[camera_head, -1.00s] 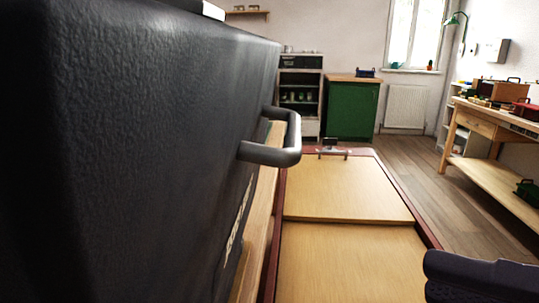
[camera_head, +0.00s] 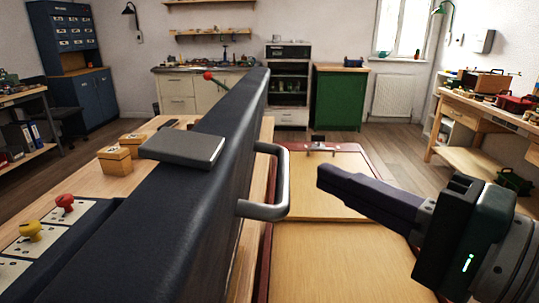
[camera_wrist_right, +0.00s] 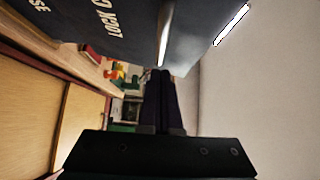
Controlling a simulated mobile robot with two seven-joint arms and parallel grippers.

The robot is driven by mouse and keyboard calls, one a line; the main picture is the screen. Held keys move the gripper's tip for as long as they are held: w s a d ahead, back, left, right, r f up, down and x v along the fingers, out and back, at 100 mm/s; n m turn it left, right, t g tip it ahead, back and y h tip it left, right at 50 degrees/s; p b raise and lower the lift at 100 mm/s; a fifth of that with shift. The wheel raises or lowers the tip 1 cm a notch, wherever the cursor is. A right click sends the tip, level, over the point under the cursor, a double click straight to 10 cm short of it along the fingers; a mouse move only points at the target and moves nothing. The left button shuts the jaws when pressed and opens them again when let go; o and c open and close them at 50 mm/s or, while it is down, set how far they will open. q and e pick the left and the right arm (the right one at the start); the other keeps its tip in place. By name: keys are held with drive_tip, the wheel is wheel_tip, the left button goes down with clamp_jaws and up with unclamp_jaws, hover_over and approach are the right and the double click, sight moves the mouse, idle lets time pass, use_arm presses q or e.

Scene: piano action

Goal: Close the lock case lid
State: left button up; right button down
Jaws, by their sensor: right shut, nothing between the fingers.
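The black lock case (camera_head: 95,265) stands at the left of the head view. Its dark lid (camera_head: 225,165) stands raised and steep, with a grey bar handle (camera_head: 281,180) on its right face. A flat grey piece (camera_head: 185,148) sits on its upper edge. My right gripper (camera_head: 325,180) is shut and empty, to the right of the handle and apart from it in the picture. The right wrist view shows the shut fingers (camera_wrist_right: 161,88) below the dark lettered face (camera_wrist_right: 110,20). I cannot tell there whether they touch it. My left gripper is out of view.
Red (camera_head: 65,203) and yellow (camera_head: 31,231) knobs stand at the left. Small wooden boxes (camera_head: 116,160) lie behind the case. A red-rimmed wooden tray (camera_head: 325,255) lies right of the lid, mostly bare. A workbench (camera_head: 480,115) stands at the far right.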

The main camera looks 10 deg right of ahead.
drive_tip(key=shift+w+a+f, duration=0.1)
drive_tip(key=shift+w+a, duration=0.15)
drive_tip(key=shift+a, duration=0.8)
drive_tip(key=shift+p, duration=0.35)
